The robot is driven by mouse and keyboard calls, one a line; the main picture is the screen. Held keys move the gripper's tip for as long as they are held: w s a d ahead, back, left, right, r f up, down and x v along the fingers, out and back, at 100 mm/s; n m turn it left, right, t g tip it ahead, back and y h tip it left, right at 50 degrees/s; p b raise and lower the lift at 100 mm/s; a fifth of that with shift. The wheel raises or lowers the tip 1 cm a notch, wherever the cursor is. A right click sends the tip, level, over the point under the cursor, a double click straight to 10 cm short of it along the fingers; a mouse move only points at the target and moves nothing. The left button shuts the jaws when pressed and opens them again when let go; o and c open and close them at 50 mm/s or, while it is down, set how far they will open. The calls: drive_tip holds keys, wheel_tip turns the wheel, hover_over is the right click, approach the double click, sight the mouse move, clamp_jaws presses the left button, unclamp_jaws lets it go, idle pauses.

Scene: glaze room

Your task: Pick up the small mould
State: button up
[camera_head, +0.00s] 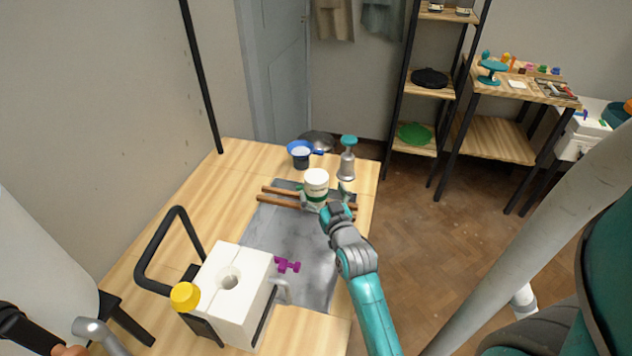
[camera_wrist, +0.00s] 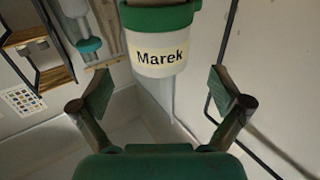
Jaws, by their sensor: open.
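A white two-part block with a round hole in its top (camera_head: 240,278) stands at the near left of the table in the head view. It looks like a plaster mould; I cannot tell whether it is the small one. My gripper (camera_head: 324,196) is at the far part of the table, well away from this block. Its jaws are open either side of a white tub with a green band (camera_head: 316,181). In the wrist view the tub (camera_wrist: 160,62) reads "Marek" and is just beyond the open fingers (camera_wrist: 160,92), with clear gaps on both sides.
A grey mat (camera_head: 268,232) covers the table's middle, with wooden sticks (camera_head: 275,201) and a purple piece (camera_head: 288,265) on it. A blue-rimmed cup (camera_head: 300,152) and a teal-topped bottle (camera_head: 347,162) stand beyond. A black handle frame (camera_head: 172,235) and yellow knob (camera_head: 185,296) flank the block.

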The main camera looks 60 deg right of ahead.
sight(316, 175)
drive_tip(key=shift+r+x, duration=0.2)
drive_tip(key=shift+x, duration=2.5)
drive_tip(key=c, duration=1.5)
drive_tip(key=shift+r, duration=0.15)
